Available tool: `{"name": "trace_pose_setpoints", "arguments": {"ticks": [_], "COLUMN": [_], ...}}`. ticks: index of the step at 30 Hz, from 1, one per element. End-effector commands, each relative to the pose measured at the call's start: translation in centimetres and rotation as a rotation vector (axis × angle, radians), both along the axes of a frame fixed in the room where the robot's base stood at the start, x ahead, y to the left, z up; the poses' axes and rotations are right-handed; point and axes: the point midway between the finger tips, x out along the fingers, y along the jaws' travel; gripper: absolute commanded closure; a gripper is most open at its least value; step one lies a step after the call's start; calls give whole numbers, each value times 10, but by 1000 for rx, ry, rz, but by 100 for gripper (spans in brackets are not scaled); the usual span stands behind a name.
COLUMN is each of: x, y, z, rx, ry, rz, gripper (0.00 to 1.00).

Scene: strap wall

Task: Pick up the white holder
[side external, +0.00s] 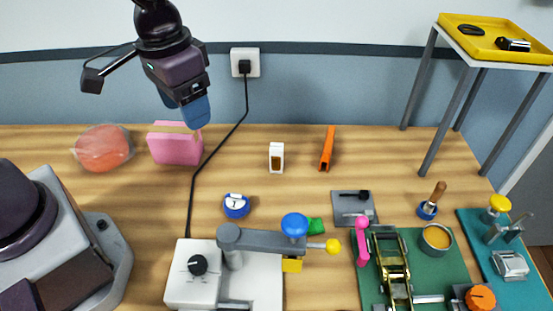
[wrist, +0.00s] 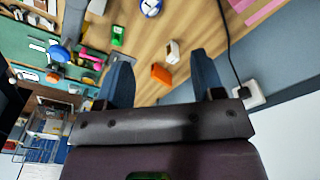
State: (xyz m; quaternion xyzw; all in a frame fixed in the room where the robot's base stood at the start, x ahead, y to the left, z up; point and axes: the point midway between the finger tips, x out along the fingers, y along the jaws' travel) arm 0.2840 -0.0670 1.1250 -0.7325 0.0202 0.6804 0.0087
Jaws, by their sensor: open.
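The white holder (side external: 276,157) is a small white upright block with a brown face. It stands on the wooden table, in the middle of the side view. It also shows in the wrist view (wrist: 172,51), beyond the fingers and slightly right of the middle of the gap. My gripper (side external: 188,109) is in the air above the table, to the left of the holder and higher.
An orange piece (side external: 327,148) stands right of the holder. A pink block (side external: 175,147) and a bagged reddish item (side external: 103,148) lie left. A black cable (side external: 213,153) runs from the wall outlet (side external: 245,62). A blue round item (side external: 236,206) and a clamp fixture (side external: 262,241) are in front.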

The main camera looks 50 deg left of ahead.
Motion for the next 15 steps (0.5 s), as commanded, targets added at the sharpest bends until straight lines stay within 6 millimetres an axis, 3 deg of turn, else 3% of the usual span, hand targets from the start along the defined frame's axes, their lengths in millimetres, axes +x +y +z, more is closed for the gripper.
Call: {"name": "trace_pose_setpoints", "arguments": {"ticks": [1,9,15], "x": [11,72,123], "y": [-7,-29,-33], "z": [-17,-90,-116], "rx": [31,195,228], "ry": [25,-28,-199], "rz": [28,279,522], "gripper": [38,38,38]}}
